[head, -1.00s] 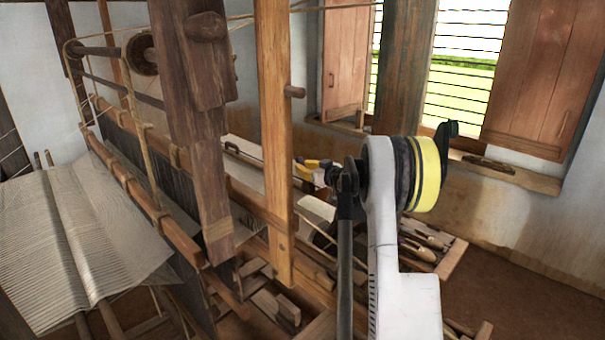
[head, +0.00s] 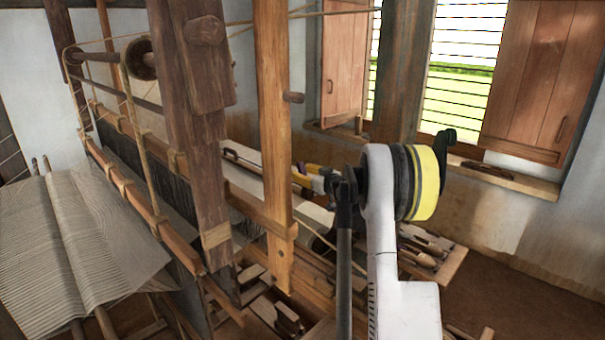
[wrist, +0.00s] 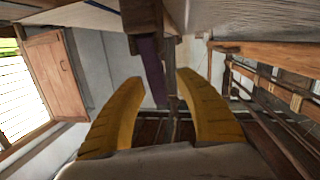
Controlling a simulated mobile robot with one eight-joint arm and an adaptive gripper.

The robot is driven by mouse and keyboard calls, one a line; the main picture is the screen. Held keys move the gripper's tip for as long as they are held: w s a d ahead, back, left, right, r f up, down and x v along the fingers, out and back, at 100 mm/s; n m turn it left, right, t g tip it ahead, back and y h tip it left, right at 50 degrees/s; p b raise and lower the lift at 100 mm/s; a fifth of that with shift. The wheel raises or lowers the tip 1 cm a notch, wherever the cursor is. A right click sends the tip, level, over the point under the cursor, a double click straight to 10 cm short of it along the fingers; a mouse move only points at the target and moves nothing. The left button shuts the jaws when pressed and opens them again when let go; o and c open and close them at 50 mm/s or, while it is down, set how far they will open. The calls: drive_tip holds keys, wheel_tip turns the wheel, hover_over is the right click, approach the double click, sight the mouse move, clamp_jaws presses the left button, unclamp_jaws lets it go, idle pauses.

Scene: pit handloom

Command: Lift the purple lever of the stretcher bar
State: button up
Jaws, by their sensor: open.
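The purple lever (wrist: 150,68) shows in the wrist view, hanging in the picture from a dark wooden piece (wrist: 142,14) at the top. The fingers are open; I cannot tell whether either touches the lever. In the head view a small purple patch (head: 313,168) shows beside the yellow fingers of my gripper (head: 305,175), over the pale cloth behind the loom post. My arm hides part of that spot.
An upright wooden post (head: 272,130) and a darker beam (head: 200,150) stand left of my arm. A tray of wooden shuttles (head: 430,250) lies at the right. The window wall with shutters (head: 540,75) is behind. Striped cloth (head: 80,240) spreads at the left.

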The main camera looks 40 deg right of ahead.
drive_tip(key=s+a+r, duration=0.1)
drive_tip(key=s, duration=1)
drive_tip(key=shift+s+a+r, duration=0.15)
drive_tip(key=shift+s+r, duration=0.1)
drive_tip(key=shift+s, duration=0.15)
